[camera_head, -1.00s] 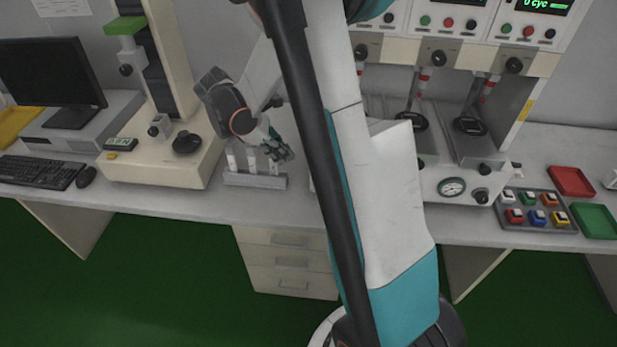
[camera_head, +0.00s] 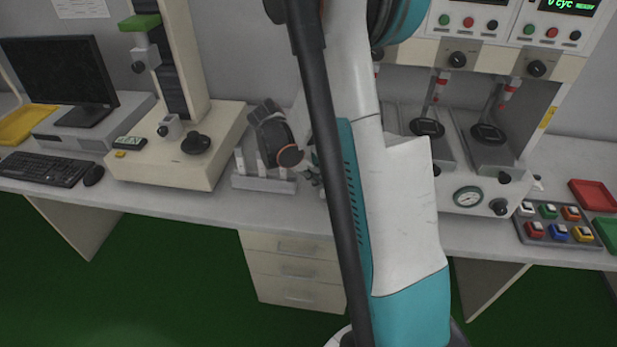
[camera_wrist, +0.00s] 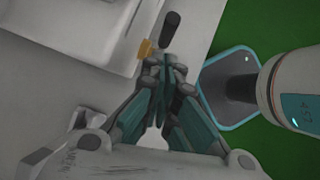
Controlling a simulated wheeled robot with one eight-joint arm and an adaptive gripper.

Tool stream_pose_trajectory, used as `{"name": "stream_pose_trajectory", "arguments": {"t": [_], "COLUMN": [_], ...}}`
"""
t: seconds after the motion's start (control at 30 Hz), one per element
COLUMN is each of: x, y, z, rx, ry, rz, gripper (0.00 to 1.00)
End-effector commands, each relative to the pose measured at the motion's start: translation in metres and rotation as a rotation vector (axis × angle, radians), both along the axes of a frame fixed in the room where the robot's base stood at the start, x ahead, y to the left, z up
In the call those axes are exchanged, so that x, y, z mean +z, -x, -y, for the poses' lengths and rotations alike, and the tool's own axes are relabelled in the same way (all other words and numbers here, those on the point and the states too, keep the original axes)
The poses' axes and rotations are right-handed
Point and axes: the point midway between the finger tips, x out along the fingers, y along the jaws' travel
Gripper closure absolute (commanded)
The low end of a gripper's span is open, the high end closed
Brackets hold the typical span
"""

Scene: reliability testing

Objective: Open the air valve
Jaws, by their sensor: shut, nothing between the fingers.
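In the wrist view, a small brass-coloured fitting (camera_wrist: 147,50) with a black lever-like handle (camera_wrist: 171,27) sits at the edge of a pale machine body, and looks like the air valve. My gripper (camera_wrist: 164,64) is shut and empty, its fingertips together just below the handle and close beside the fitting. I cannot tell if they touch. In the head view, my gripper (camera_head: 314,170) is mostly hidden behind my own arm. The valve is not visible there.
The test machine's front has a pressure gauge (camera_head: 468,197) and a black knob (camera_head: 500,206). A rack with white upright pieces (camera_head: 264,181) stands left of my gripper. A tray of coloured blocks (camera_head: 558,230) lies at the right. The pale bench edge borders the green floor.

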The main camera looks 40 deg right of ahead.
Motion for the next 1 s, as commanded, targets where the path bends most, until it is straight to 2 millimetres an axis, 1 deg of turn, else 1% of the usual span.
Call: {"name": "stream_pose_trajectory", "arguments": {"t": [0.1,0.2,0.67,1.0], "x": [-0.003,-0.004,-0.003,-0.001], "y": [0.007,0.009,0.011,0.015], "z": [0.008,0.012,0.013,0.017], "rx": [0.000,0.000,0.001,0.001], "ry": [-0.001,-0.001,-0.005,-0.046], "rz": [0.001,0.001,0.005,0.054], "gripper": [1.00,1.00,1.00,1.00]}}
